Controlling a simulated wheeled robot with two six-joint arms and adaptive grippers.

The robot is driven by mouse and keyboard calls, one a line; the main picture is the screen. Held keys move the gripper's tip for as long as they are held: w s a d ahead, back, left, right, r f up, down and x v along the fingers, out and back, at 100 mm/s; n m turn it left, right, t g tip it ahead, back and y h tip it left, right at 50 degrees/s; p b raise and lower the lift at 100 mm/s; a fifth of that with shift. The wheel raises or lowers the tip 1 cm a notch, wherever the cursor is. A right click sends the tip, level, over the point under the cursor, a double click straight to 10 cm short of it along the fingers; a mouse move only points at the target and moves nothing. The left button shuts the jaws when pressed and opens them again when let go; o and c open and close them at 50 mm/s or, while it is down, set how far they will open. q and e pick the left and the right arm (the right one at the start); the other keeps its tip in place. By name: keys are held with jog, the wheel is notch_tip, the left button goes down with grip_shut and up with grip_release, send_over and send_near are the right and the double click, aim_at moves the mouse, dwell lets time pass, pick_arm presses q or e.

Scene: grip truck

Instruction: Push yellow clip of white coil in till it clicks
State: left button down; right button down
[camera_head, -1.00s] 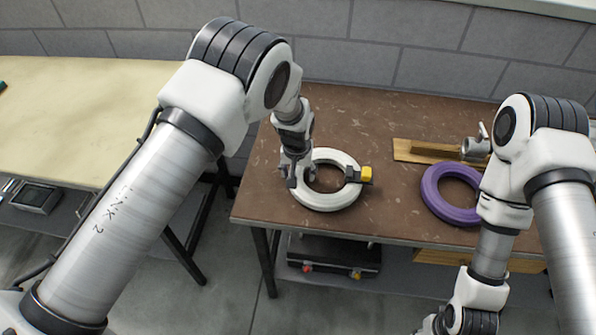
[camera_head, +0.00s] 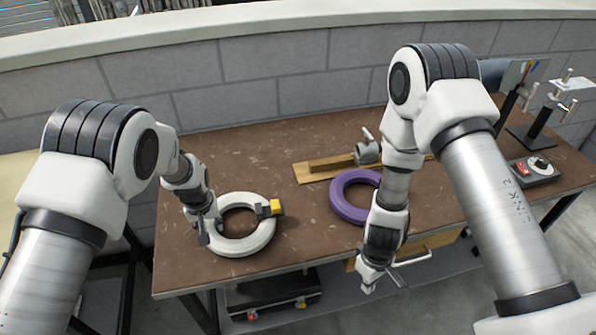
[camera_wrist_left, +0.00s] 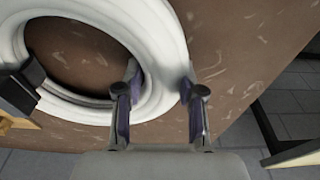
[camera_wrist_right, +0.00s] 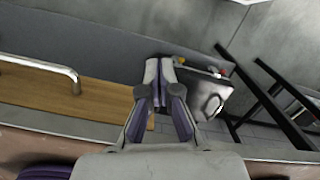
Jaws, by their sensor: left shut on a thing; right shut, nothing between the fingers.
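The white coil (camera_head: 243,245) lies flat on the brown table at the left in the head view. Its black clip with a yellow block (camera_head: 275,207) sits on the coil's right side, the yellow part facing outward. My left gripper (camera_head: 208,232) is shut on the coil's left side, one finger inside the ring and one outside. The left wrist view shows the fingers (camera_wrist_left: 158,95) around the coil (camera_wrist_left: 165,50), with the dark clip (camera_wrist_left: 18,92) at the left edge. My right gripper (camera_head: 368,283) is shut and empty in front of the table edge; its fingertips (camera_wrist_right: 159,65) meet in the right wrist view.
A purple coil (camera_head: 348,206) lies right of the white one on the brown table (camera_head: 300,235). A wooden block with a grey clamp (camera_head: 367,152) stands behind. A red-and-grey device (camera_head: 534,171) and a stand are far right. A wooden drawer with a metal handle (camera_wrist_right: 40,68) is below the tabletop.

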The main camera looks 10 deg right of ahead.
aim_at(283, 208)
pick_arm(q)
jog(key=shift+s+d, duration=0.1)
pick_arm(e)
jog(key=w+a+r+n+y, duration=0.1)
jog(key=w+a+r, duration=0.1)
jog(key=w+r, duration=0.1)
jog(key=w+a+r+n+y, duration=0.1)
jog(key=w+r+n, duration=0.1)
jog(key=w, duration=0.4)
jog(key=w+a+r+n+t+y, duration=0.1)
jog(key=w+a+r+n, duration=0.1)
jog(key=w+r, duration=0.2)
jog(key=shift+w+a+r+y, duration=0.3)
jog(key=shift+w+a+r, duration=0.05)
jog(key=shift+w+r, duration=0.05)
jog(key=w+a+r+n, duration=0.5)
jog(key=w+r+n, duration=0.4)
jog(key=r, duration=0.1)
jog(key=shift+y, duration=0.3)
jog(key=f, duration=0.6)
jog(key=a+f, duration=0.1)
jog(key=f, duration=0.2)
jog(key=shift+f, duration=0.1)
jog(key=shift+a, duration=0.5)
pick_arm(q)
jog(key=shift+f, duration=0.1)
pick_arm(e)
jog(key=shift+a, duration=0.2)
jog(key=shift+a, duration=0.7)
